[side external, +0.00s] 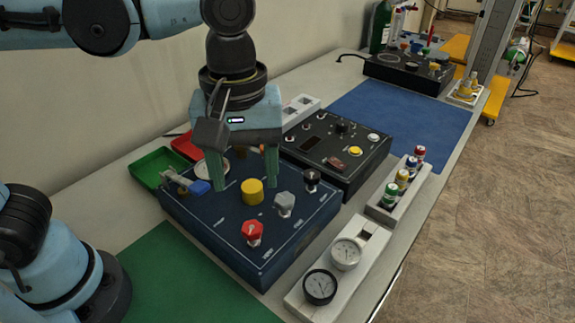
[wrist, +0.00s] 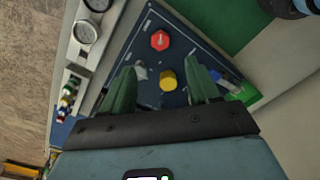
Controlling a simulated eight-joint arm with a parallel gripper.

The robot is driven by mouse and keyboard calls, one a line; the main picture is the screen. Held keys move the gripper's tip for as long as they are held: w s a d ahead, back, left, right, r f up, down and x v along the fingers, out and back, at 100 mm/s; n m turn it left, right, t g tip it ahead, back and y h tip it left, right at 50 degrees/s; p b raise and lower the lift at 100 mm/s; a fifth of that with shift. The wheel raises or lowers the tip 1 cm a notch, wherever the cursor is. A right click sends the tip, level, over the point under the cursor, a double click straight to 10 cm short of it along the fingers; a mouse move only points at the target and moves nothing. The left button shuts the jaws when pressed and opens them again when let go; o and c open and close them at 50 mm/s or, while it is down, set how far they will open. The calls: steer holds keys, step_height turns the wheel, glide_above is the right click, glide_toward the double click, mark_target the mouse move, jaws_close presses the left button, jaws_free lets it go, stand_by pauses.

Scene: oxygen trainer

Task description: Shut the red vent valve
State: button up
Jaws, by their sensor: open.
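The red vent valve (side external: 252,232) is a red knob with a white mark on top, at the front edge of the dark blue panel box (side external: 207,225). In the wrist view the red knob (wrist: 159,40) lies beyond my fingertips, near the top middle. My gripper (side external: 243,185) points down over the back part of the panel, open and empty, with green fingers. A yellow knob (side external: 252,191) shows between the fingers in the side view; whether they touch it I cannot tell. The wrist view shows my gripper (wrist: 157,72) apart from the red knob.
A grey knob (side external: 284,203), a black knob (side external: 312,178) and a blue-handled lever (side external: 200,187) are on the same panel. Two gauges in a white holder (side external: 302,299) stand to the right. A black console (side external: 335,150) is behind. A green mat (side external: 185,280) lies clear in front.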

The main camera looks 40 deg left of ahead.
mark_target(252, 228)
step_height(252, 228, down, 11)
steer(key=shift+r, duration=0.1)
stand_by(0.5)
steer(key=c, duration=1)
steer(key=shift+c, duration=0.2)
